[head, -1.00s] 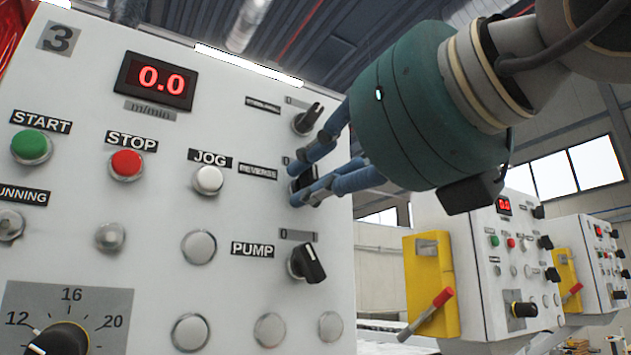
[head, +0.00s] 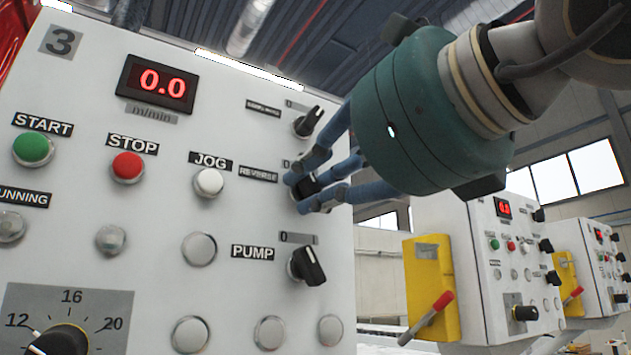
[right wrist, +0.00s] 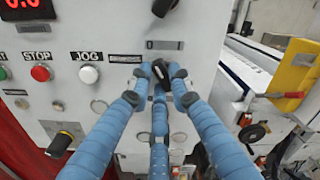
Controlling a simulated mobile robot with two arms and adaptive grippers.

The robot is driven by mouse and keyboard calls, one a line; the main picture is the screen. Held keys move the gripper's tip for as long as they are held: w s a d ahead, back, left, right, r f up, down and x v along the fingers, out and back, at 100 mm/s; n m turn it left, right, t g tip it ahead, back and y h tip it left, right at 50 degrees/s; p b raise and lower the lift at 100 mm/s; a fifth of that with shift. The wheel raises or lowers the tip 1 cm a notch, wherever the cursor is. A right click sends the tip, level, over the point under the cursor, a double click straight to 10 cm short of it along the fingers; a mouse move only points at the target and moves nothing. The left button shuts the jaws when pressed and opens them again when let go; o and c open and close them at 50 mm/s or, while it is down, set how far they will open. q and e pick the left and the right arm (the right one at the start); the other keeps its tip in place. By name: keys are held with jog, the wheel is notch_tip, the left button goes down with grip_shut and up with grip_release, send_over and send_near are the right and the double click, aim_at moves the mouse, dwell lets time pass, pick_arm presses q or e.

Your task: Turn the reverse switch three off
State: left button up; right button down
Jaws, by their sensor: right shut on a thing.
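The control panel marked 3 (head: 60,39) fills the left of the head view. Its reverse switch, a black knob (head: 303,190), sits right of the REVERSE label (head: 258,173) and is mostly covered by blue fingers. My right gripper (head: 308,186) has its fingers closed around this knob. In the right wrist view the dark knob (right wrist: 160,70) shows between the fingertips of the gripper (right wrist: 160,78), and its pointer looks tilted. My left gripper is not in view.
Above the reverse switch is another black knob (head: 308,121); below it is the PUMP knob (head: 308,265). The JOG button (head: 209,182) lies to the left. A yellow box with a red-tipped lever (head: 429,318) stands at right, with further panels behind.

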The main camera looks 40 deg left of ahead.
jog(key=shift+r, duration=0.1)
jog(key=c, duration=1.6)
grip_release()
jog(key=shift+o, duration=0.2)
jog(key=v, duration=1.2)
